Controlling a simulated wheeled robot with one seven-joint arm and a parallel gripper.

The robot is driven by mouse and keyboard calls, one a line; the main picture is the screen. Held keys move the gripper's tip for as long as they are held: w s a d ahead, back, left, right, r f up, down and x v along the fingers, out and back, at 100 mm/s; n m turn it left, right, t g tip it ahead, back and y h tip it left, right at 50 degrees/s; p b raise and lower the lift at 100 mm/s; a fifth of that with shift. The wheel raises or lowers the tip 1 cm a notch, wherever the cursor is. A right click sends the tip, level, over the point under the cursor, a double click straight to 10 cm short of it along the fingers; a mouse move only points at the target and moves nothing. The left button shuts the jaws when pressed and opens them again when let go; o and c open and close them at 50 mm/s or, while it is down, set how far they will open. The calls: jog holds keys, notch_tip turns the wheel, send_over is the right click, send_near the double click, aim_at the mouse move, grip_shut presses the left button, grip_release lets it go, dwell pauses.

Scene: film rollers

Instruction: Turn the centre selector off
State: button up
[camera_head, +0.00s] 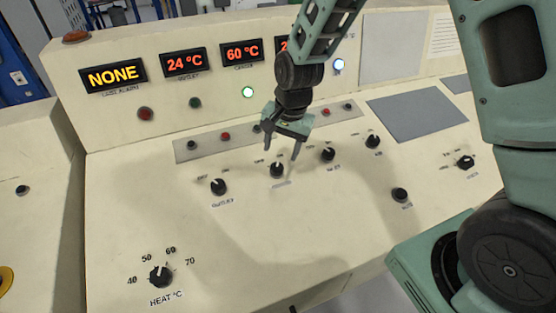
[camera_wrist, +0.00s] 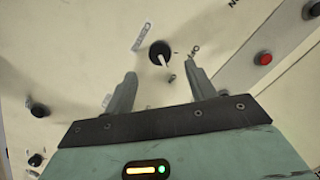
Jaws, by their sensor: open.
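The centre selector (camera_head: 277,170) is a black round knob with a white pointer line, in the middle of the row on the sloping cream panel. In the head view its pointer looks roughly upward, but its exact setting is hard to read. My gripper (camera_head: 282,150) hangs just above it, pointing down, with its fingers apart. In the wrist view the selector (camera_wrist: 160,53) lies just beyond and between the two open fingertips (camera_wrist: 160,75), and nothing is held. Its white pointer is visible there, with small marks beside it. I cannot tell any contact.
The outlet selector (camera_head: 219,187) stands to the left and the inlet selector (camera_head: 327,154) to the right. A strip of small buttons (camera_head: 225,136) lies behind. The heat dial (camera_head: 161,277) is at front left.

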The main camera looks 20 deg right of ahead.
aim_at(277, 166)
jog(key=shift+w+a+f+p, duration=0.1)
jog(key=shift+f, duration=0.9)
jog(key=shift+w+a+f+p, duration=0.1)
jog(key=shift+a+f+p, duration=0.05)
jog(key=shift+f, duration=0.9)
jog(key=shift+w+a+f+p, duration=0.1)
jog(key=shift+f, duration=0.9)
jog(key=c, duration=1)
